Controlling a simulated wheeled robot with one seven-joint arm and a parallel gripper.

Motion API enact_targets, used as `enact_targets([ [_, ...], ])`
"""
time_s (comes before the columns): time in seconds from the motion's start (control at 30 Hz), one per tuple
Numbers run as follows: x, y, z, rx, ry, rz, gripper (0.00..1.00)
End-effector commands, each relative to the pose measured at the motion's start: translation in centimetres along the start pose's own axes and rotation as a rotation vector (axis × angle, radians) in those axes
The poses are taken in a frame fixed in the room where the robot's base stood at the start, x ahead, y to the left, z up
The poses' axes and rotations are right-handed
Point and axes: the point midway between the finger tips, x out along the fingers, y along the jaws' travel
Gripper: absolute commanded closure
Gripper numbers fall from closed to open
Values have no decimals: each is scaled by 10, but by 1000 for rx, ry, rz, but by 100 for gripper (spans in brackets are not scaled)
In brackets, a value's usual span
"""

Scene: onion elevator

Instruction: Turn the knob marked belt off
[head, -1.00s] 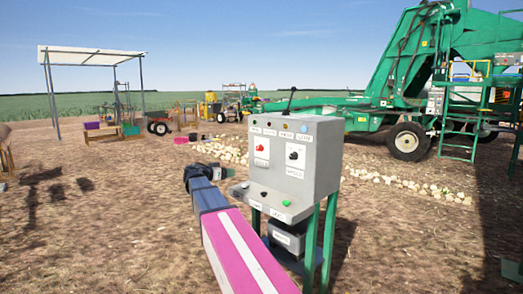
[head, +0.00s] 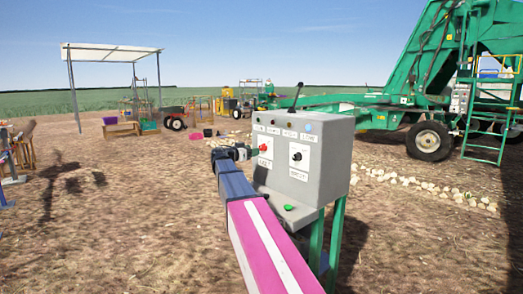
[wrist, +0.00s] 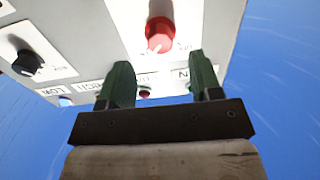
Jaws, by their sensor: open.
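The red knob (head: 263,147) sits on the upper left of the grey control box's front panel (head: 285,180). The label below it seems to read BELT, but the lettering is small. The red knob (wrist: 160,35) also shows in the wrist view, just beyond the fingertips and roughly centred between them. My gripper (head: 251,152) is at the left side of the panel, close to the red knob. Its two green fingers (wrist: 162,62) are apart with nothing between them. Contact with the knob cannot be told.
A black knob (head: 297,156) is right of the red one; it also shows at left in the wrist view (wrist: 27,62). A row of small lamps (head: 289,125) runs above. A green button (head: 289,207) is on the lower ledge. A lever (head: 298,93) rises behind the box.

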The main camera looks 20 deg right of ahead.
Motion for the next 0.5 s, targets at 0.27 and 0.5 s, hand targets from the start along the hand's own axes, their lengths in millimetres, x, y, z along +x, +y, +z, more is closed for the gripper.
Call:
enact_targets([
  [0.27,46,-1,0,-1,0,1,42],
  [0.5,61,0,0,-1,0,0,42],
])
